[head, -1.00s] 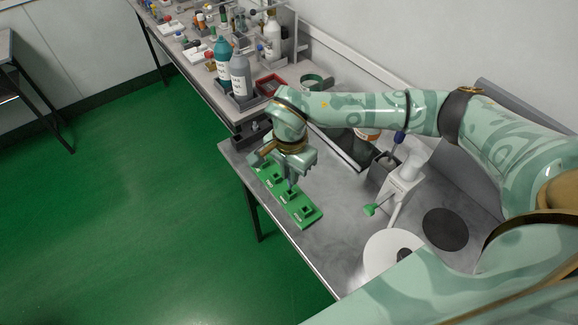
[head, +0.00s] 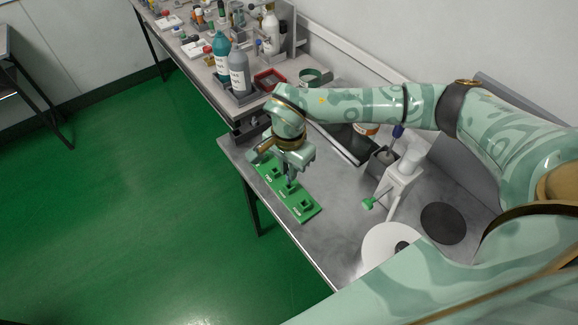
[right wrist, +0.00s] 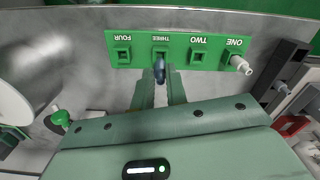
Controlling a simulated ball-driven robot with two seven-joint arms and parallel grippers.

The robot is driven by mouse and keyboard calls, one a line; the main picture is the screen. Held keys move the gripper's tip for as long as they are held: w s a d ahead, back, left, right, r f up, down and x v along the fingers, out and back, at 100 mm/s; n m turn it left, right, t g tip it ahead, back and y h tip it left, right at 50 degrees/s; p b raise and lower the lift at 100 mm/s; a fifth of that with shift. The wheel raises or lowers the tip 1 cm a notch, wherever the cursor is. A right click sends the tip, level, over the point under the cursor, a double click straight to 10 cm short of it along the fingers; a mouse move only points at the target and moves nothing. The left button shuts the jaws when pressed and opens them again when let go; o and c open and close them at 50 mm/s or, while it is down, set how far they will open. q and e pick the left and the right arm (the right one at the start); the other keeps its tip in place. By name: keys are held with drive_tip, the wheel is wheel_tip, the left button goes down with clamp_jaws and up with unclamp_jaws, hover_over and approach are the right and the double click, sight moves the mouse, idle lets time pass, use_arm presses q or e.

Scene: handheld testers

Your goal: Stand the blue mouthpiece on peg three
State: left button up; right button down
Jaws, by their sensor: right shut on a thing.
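A green board (head: 313,214) with a row of raised square pegs lies along the left edge of the metal table. In the right wrist view the board (right wrist: 180,62) carries the upside-down labels FOUR, THREE, TWO and ONE. My right gripper (right wrist: 160,82) is shut on the blue mouthpiece (right wrist: 159,70), which is at peg three (right wrist: 160,52) and partly covers it. I cannot tell whether it is seated on the peg or just above it. In the head view my right gripper (head: 290,180) is low over the board. My left gripper is out of view.
A white mouthpiece (right wrist: 240,64) is at position one. A white stand with a green part (head: 369,203), a white disc (head: 380,250) and a dark disc (head: 444,223) are on the table's right side. Bottles (head: 239,72) stand on the farther bench.

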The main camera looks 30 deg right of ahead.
idle(0.6)
drive_tip(key=shift+f+b, duration=0.35)
drive_tip(key=shift+f, duration=1.2)
drive_tip(key=c, duration=1.3)
unclamp_jaws()
wheel_tip(320, 180, up, 16)
drive_tip(key=p, duration=0.4)
drive_tip(key=shift+r, duration=0.2)
drive_tip(key=shift+f, duration=0.1)
